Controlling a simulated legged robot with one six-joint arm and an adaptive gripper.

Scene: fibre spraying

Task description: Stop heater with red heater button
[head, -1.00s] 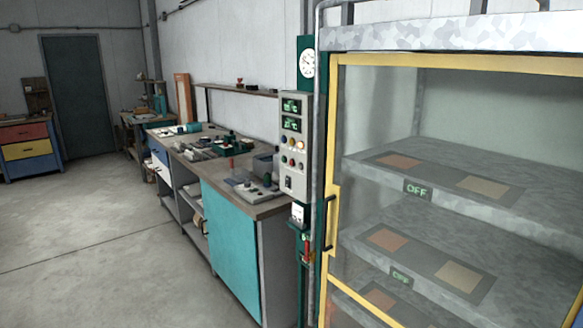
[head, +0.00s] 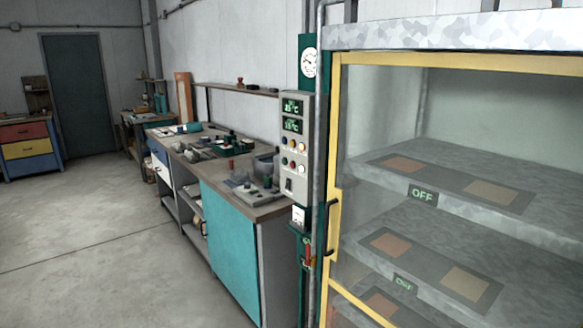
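A grey control panel (head: 291,172) stands upright at the right end of the workbench, beside the glass cabinet. It carries two green displays (head: 292,115) and several small round buttons below them. A red button (head: 284,162) seems to sit in the lower button row; the labels are too small to read. My gripper is not in view.
A workbench with a teal door (head: 229,245) runs along the wall, with tools and a small grey device (head: 258,194) on top. A vertical grey pipe (head: 316,150) stands between panel and cabinet. The concrete floor (head: 110,235) at left is clear.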

